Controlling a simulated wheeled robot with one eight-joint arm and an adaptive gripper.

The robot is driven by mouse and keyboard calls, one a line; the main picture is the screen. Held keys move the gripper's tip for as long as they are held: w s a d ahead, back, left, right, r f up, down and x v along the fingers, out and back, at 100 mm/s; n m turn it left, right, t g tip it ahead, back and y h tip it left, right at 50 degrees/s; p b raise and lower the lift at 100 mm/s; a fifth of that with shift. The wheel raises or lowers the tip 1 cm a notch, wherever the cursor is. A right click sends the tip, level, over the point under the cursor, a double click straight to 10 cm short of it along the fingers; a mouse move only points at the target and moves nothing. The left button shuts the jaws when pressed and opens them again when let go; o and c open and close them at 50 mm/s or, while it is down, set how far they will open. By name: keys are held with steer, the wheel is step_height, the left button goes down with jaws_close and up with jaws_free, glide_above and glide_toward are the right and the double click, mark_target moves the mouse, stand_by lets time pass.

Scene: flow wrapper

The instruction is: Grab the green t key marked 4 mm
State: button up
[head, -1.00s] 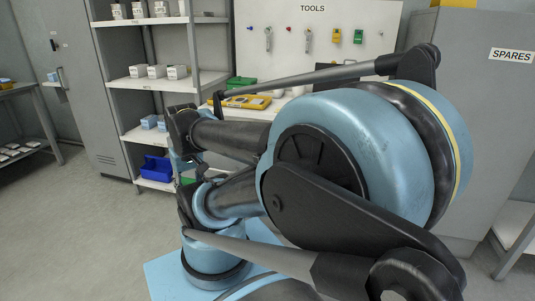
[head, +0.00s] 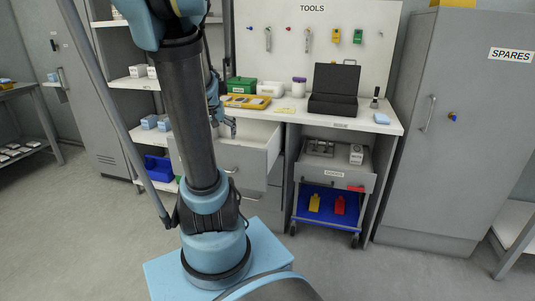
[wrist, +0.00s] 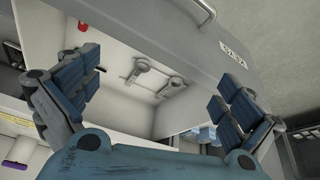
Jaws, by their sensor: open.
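I cannot make out a green T key marked 4 mm in any view. My gripper (wrist: 157,82) is open and empty in the wrist view, with its two dark blue fingers spread wide. It hangs over an open drawer (wrist: 125,28) with a pale interior. Two grey metal tools (wrist: 141,68) lie in the drawer between the fingers; no green shows on them. In the head view my gripper (head: 230,126) is small, above the pulled-out drawer (head: 252,160) left of the bench; the drawer's contents are hidden there.
A tool board (head: 310,60) with hanging items stands behind the bench. A black open case (head: 334,90), a green box (head: 241,84) and a yellow case (head: 246,101) are on the bench top. A grey trolley (head: 330,180) stands under the bench. A grey cabinet (head: 450,150) is at right.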

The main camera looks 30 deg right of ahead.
steer(key=w+d+f+m+h, duration=0.15)
steer(key=w+d, duration=0.25)
steer(key=d, duration=0.7)
steer(key=w+d+f+m+h, duration=0.1)
steer(key=w+d+f+m, duration=0.15)
steer(key=d, duration=0.85)
steer(key=x, duration=1)
steer(key=shift+w+a, duration=0.25)
steer(key=shift+w, duration=0.05)
steer(key=shift+s+x, duration=0.2)
steer(key=shift+x, duration=3.2)
steer(key=shift+a+f, duration=0.15)
steer(key=shift+c, duration=0.6)
steer(key=shift+s, duration=0.1)
steer(key=c, duration=2)
steer(key=shift+c, duration=0.2)
jaws_close()
steer(key=shift+a, duration=0.1)
